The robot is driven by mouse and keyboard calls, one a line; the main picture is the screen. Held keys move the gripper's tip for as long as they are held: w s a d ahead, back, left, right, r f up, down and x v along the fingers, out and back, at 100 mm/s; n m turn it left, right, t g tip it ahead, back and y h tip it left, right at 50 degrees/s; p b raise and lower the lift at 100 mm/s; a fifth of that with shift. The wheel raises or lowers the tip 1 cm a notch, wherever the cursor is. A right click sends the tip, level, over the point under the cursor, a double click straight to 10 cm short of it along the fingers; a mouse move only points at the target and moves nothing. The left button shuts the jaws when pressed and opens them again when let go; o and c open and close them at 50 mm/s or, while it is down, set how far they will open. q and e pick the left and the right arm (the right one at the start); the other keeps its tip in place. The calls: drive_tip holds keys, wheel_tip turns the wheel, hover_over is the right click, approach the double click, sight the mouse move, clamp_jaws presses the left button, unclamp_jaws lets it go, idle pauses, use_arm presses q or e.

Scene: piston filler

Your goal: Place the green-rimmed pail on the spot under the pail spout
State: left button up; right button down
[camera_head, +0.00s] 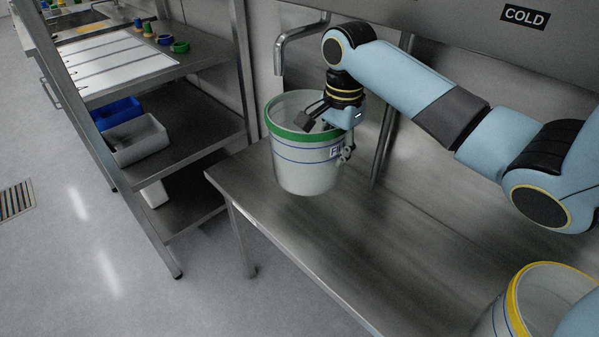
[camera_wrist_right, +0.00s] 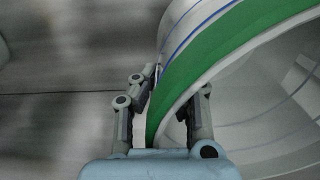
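The green-rimmed pail (camera_head: 303,165) is white with blue lines and a partly hidden label. It is upright over the left end of the steel bench; I cannot tell whether its base touches the bench. My right gripper (camera_head: 318,115) is at the pail's rim. In the right wrist view, my gripper (camera_wrist_right: 168,105) has one finger outside and one inside the wall of the pail (camera_wrist_right: 215,50), shut on it. A bent metal spout (camera_head: 300,34) comes down behind the pail, its end above the rim's back left. The spot under it is not visible. My left gripper is not in view.
A yellow-rimmed pail (camera_head: 520,305) stands at the bottom right. The bench (camera_head: 330,235) is clear between the pails. A vertical pipe (camera_head: 384,140) stands right of the green-rimmed pail. A shelf rack (camera_head: 215,130) with bins is at left, beyond a gap.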

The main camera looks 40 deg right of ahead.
drive_tip(key=w+f, duration=0.1)
drive_tip(key=w, duration=0.1)
drive_tip(key=w+f+b, duration=0.1)
drive_tip(key=w+f, duration=0.1)
drive_tip(key=w, duration=0.1)
drive_tip(key=w+a+f+b, duration=0.1)
drive_tip(key=w, duration=0.1)
drive_tip(key=shift+w+f, duration=0.25)
drive_tip(key=shift+f, duration=0.05)
drive_tip(key=shift+w+f, duration=0.15)
drive_tip(key=shift+w, duration=0.15)
drive_tip(key=shift+f+b, duration=0.2)
drive_tip(key=shift+b, duration=0.15)
wheel_tip(320, 180, down, 4)
drive_tip(key=shift+r+b, duration=0.15)
drive_tip(key=shift+b, duration=0.4)
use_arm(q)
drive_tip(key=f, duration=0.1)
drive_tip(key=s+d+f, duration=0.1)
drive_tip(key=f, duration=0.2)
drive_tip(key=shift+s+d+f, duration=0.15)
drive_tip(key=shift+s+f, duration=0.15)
use_arm(e)
drive_tip(key=shift+r, duration=0.1)
drive_tip(key=c, duration=1.5)
unclamp_jaws()
